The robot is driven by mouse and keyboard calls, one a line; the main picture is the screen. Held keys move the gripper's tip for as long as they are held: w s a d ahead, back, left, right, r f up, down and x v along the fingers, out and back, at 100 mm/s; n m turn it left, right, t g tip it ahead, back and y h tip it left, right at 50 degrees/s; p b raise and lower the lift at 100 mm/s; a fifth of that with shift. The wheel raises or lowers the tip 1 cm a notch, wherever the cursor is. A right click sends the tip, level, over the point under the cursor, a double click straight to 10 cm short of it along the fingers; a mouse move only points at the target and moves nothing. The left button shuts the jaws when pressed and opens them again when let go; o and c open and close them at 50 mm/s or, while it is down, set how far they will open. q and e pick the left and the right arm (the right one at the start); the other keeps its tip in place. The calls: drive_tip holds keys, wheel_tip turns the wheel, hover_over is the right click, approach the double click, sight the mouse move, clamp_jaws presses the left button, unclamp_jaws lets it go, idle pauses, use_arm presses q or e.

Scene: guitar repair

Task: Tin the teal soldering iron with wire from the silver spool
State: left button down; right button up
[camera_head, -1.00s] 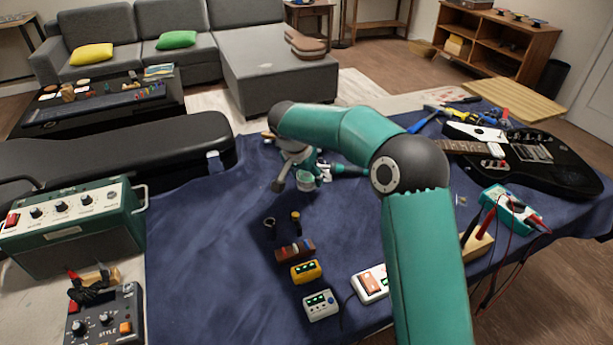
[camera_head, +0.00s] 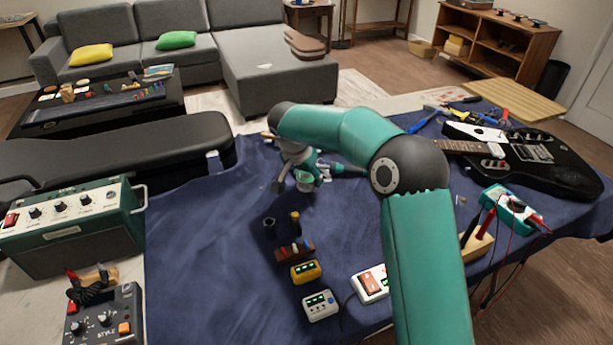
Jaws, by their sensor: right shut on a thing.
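My right gripper (camera_head: 292,184) is low over the blue cloth, past the bend of my teal arm. It points down, and its fingers are small and partly hidden. It is shut on what looks like the teal soldering iron (camera_head: 342,168), a slim teal and dark shape reaching out to its right; the exact grip and the tip are unclear. A group of small reels (camera_head: 295,250) lies nearer on the cloth; I cannot tell whether the silver spool is among them. My left gripper is not in view.
A yellow meter (camera_head: 306,271), a white meter (camera_head: 321,305) and a white switch box (camera_head: 370,284) stand at the front. A black guitar (camera_head: 535,165) and a teal multimeter (camera_head: 511,208) lie right. A green amplifier (camera_head: 70,228) stands left. The cloth (camera_head: 205,270) at front left is clear.

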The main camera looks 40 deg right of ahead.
drive_tip(key=shift+f+b, duration=0.35)
drive_tip(key=shift+b, duration=0.2)
idle(1.7)
drive_tip(key=shift+r, duration=0.1)
drive_tip(key=shift+r+p, duration=2.45)
drive_tip(key=shift+r, duration=1)
drive_tip(key=shift+f, duration=0.1)
